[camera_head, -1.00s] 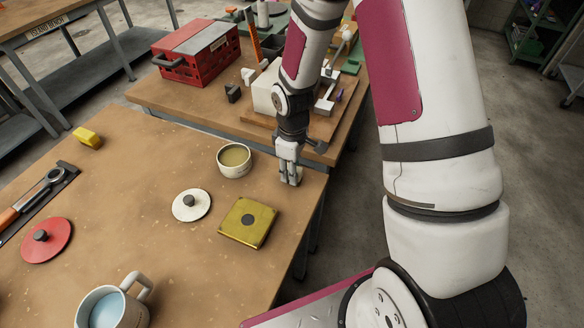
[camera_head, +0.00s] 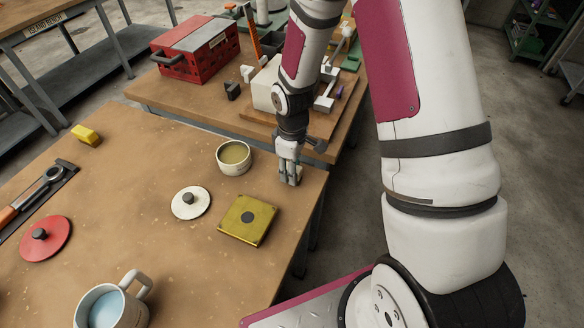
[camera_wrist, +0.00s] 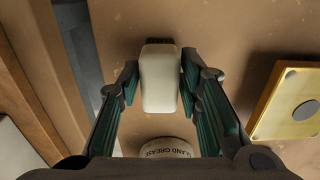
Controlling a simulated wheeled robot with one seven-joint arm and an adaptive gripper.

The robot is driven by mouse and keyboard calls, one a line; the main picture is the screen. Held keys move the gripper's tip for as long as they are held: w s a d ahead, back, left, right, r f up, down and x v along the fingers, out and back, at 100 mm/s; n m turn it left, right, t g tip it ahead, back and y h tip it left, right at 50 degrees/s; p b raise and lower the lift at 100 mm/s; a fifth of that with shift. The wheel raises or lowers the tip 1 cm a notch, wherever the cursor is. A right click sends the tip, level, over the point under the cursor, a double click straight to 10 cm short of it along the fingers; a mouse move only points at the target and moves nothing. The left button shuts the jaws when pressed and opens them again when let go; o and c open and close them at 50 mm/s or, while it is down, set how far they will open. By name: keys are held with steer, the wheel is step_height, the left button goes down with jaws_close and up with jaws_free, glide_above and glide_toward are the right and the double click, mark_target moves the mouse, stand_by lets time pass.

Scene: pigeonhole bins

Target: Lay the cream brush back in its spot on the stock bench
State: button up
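The cream brush (camera_wrist: 159,78) is a pale rounded block with a little dark bristle at one edge. In the wrist view it lies between the two fingers of my gripper (camera_wrist: 158,82), with narrow gaps at its sides, so the gripper looks open around it. In the head view my gripper (camera_head: 290,178) points down at the far right corner of the near wooden bench (camera_head: 150,150). There the fingers largely hide the brush. I cannot tell whether the brush is fully resting on the bench.
A tin of grease (camera_head: 234,157) stands close to the left of my gripper, and a yellow square block (camera_head: 247,220) lies nearer. A white lid (camera_head: 191,203), red lid (camera_head: 45,238) and mug (camera_head: 112,305) are also on this bench. A red crate (camera_head: 197,55) stands on the bench behind.

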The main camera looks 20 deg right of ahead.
steer(key=shift+o, duration=0.4)
steer(key=o, duration=0.5)
steer(key=shift+c, duration=0.2)
steer(key=shift+r, duration=0.1)
steer(key=shift+r+p, duration=1.8)
steer(key=shift+r, duration=2.15)
